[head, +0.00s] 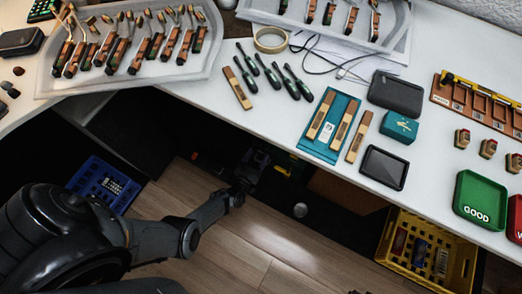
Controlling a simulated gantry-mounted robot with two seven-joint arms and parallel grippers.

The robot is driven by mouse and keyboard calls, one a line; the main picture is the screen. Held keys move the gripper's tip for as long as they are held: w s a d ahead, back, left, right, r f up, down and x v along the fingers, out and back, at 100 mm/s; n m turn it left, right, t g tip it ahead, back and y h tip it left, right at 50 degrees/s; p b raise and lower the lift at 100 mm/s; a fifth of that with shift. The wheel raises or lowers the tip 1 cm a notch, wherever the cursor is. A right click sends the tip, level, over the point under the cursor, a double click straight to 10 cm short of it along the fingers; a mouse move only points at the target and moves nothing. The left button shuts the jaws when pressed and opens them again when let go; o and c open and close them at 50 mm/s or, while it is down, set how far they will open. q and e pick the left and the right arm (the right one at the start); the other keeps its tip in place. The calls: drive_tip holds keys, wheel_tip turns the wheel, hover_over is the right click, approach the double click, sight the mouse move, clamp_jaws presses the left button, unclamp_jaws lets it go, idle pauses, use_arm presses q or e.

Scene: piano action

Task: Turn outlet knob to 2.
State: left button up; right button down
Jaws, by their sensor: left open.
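My left gripper (240,188) reaches in from the left, below the front edge of the desk, over the shadowed strip of floor there. It is open, and I see nothing between its fingers. A dark boxy thing (254,164) lies just beyond the fingertips in the shade; whether the outlet knob is on it I cannot tell. No knob markings or number are readable. My right gripper is not in view.
The white desk (215,100) overhangs the shaded space. A blue crate (103,184) stands left, a yellow crate (428,246) right.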

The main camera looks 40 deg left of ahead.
sight(261, 147)
use_arm(q)
drive_tip(key=x, duration=0.2)
drive_tip(key=shift+w+a+f+b, duration=0.15)
drive_tip(key=shift+w+a+b, duration=0.1)
drive_tip(key=shift+b, duration=0.15)
drive_tip(key=shift+w+a, duration=0.35)
drive_tip(key=shift+w, duration=0.05)
drive_tip(key=shift+w+d, duration=0.15)
drive_tip(key=shift+w, duration=0.2)
drive_tip(key=shift+c, duration=0.5)
drive_tip(key=shift+s, duration=0.1)
drive_tip(key=c, duration=1)
